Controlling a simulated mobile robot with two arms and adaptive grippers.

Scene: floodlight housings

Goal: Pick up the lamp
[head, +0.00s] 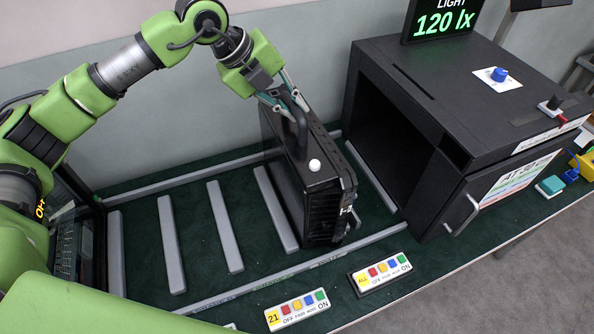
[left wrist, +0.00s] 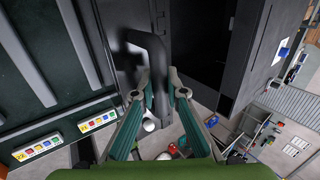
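The lamp (head: 322,187) is a black, box-shaped floodlight housing with a handle on top and a white knob on its upper edge. It stands upright between grey bars on the dark green bench mat, left of the black cabinet. My left gripper (head: 284,92) comes down from above onto the handle. In the left wrist view the fingers of my left gripper (left wrist: 160,97) lie on both sides of the lamp's black handle (left wrist: 153,50) and appear closed against it. Whether the lamp's underside touches the mat is hard to see. My right gripper is not in view.
The open black cabinet (head: 470,105) stands close on the right, with a door handle and a 120 lx display (head: 443,20) on top. Button panels (head: 297,310) (head: 380,273) line the front edge. The slots left of the lamp, between grey bars (head: 171,245), are empty.

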